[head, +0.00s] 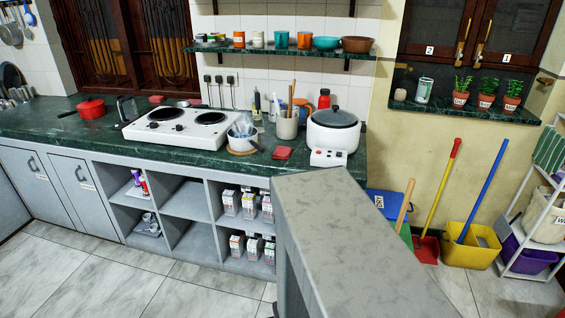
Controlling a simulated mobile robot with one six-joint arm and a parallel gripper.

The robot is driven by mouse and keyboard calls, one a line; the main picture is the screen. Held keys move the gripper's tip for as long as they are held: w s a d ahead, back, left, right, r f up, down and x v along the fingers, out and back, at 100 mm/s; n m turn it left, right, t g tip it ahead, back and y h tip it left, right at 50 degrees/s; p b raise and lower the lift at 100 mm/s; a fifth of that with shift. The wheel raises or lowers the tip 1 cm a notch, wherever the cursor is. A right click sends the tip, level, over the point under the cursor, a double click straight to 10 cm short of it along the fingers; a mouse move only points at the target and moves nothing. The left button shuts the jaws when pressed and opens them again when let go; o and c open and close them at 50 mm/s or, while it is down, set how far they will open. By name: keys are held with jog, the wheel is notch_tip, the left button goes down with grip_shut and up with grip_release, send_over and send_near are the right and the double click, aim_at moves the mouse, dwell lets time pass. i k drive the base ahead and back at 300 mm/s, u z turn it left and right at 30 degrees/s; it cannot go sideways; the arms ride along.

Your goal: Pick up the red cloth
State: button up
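A small, flat red cloth (282,153) lies on the dark green counter (205,154). It is near the counter's front edge, left of the white rice cooker (333,132) and right of a bowl (242,139) on a round wooden board. Nothing covers it in the head view. My gripper is not in view.
A grey-topped partition (345,235) stands in the right foreground, before the counter. A utensil pot (288,126) stands behind the cloth. A white two-plate stove (180,124) and red pot (91,108) are farther left. The tiled floor (75,275) at left is clear.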

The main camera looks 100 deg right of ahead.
aim_at(281, 153)
jog(key=u, duration=0.35)
jog(key=k, duration=1.85)
jog(key=z, duration=0.8)
jog(key=k, duration=1.1)
jog(key=u, duration=0.3)
jog(key=i, duration=0.1)
jog(key=z, duration=0.25)
